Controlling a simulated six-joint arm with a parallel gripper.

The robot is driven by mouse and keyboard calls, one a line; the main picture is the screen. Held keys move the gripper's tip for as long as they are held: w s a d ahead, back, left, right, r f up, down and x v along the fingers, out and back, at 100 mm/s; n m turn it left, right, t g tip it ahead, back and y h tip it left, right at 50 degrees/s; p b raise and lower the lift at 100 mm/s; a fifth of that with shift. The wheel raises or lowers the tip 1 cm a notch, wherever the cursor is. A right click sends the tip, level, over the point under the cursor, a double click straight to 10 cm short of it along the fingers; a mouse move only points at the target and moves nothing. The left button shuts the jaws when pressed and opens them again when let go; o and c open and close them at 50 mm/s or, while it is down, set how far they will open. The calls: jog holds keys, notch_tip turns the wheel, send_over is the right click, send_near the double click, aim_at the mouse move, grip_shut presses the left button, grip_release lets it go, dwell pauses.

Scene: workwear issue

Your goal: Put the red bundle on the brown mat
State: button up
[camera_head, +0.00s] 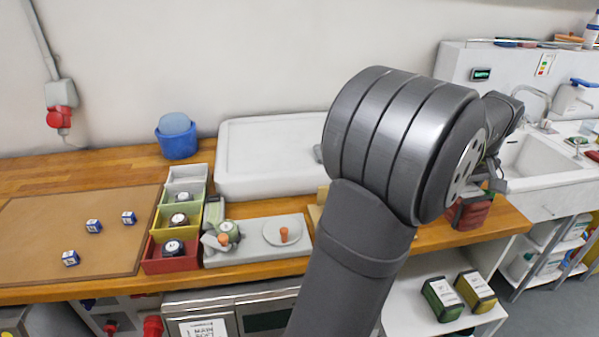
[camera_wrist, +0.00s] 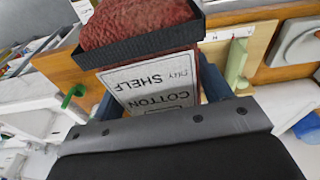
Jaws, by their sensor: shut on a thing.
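The red bundle (camera_head: 473,213) is at the right end of the wooden bench, partly hidden behind my arm. In the wrist view the red bundle (camera_wrist: 140,22) has a dark band and a white label reading "COTTON DRY SHELF". My gripper (camera_head: 490,182) is shut on it, with a bluish finger on each side in the wrist view. I cannot tell whether the bundle touches the bench. The brown mat (camera_head: 40,225) lies flat on the bench at the far left, well away from my gripper. Several small blue-and-white boxes (camera_head: 94,226) rest on it.
Colored bins (camera_head: 172,263), a grey tray (camera_head: 257,252) and a large white basin (camera_head: 265,150) stand between the mat and my arm. A blue tub (camera_head: 177,144) is behind. Green (camera_head: 440,300) and yellow (camera_head: 475,291) bundles sit on a lower shelf. The mat's front-right area is clear.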

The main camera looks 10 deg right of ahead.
jog(key=w+a+r+n, duration=0.1)
jog(key=w+a+n, duration=0.4)
jog(key=w+a, duration=2.35)
jog(key=w+a+n+y, duration=0.15)
jog(key=w+a, duration=0.25)
jog(key=a, duration=0.8)
jog(key=w+a+n+h, duration=0.15)
jog(key=w+a, duration=0.25)
jog(key=a, duration=0.8)
jog(key=n+y, duration=0.1)
jog(key=n, duration=0.4)
send_over(46, 244)
jog(key=shift+g, duration=0.4)
jog(key=f, duration=1.3)
jog(key=shift+s+d+f, duration=0.1)
jog(key=shift+d+f, duration=0.15)
jog(key=shift+d, duration=0.15)
jog(key=shift+f, duration=2)
